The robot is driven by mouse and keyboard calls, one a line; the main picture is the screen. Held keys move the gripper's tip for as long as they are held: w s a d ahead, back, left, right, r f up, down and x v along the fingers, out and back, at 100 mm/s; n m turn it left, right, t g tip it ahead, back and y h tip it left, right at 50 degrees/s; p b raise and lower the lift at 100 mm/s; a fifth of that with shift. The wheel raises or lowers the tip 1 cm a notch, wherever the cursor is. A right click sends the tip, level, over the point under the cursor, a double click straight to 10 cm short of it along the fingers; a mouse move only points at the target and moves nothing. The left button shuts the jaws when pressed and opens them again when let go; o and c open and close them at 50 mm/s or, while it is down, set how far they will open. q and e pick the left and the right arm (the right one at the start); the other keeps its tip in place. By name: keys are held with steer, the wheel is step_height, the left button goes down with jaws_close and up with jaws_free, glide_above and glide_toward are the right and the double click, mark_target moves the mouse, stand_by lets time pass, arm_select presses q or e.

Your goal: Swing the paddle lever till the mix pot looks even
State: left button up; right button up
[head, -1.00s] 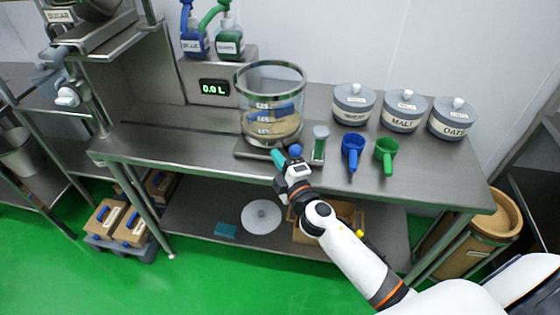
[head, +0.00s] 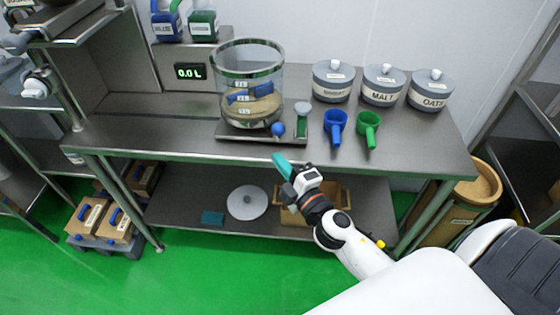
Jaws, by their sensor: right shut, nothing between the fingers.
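The clear mix pot (head: 224,72) stands on a low metal base on the bench. Tan contents lie in its lower part, with a blue paddle (head: 262,90) among them. I cannot tell whether the contents are even. The lever's blue ball knob (head: 278,129) sticks out low at the pot's front right. My right gripper (head: 281,161), with teal fingers, is shut and empty, in front of the bench edge and below the knob, apart from it.
A green-filled clear tube (head: 302,121), a blue scoop (head: 334,123) and a green scoop (head: 368,125) stand right of the pot. Lidded jars (head: 382,88) stand behind them. A display (head: 189,72) reads 0.0 L. The bench front left of the pot is clear.

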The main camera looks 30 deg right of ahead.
mark_target(281, 133)
steer(key=shift+o, duration=2.8)
steer(key=shift+n, duration=0.4)
steer(key=o, duration=0.3)
steer(key=shift+d+n+h, duration=0.2)
steer(key=shift+n+h, duration=0.1)
steer(key=shift+n, duration=0.5)
steer(key=shift+o, duration=1.1)
steer(key=shift+d+n, duration=0.3)
steer(key=shift+n, duration=0.7)
steer(key=w+d+n+h, duration=0.1)
steer(key=w+n, duration=0.2)
steer(key=w+d+n+h+p, duration=0.1)
steer(key=w+n, duration=0.3)
steer(key=w+d+n+g+h+p, duration=0.1)
steer(key=w+d+n, duration=0.1)
steer(key=w+n, duration=0.2)
steer(key=shift+w+d+f, duration=0.1)
steer(key=shift+w+f, duration=0.05)
jaws_close()
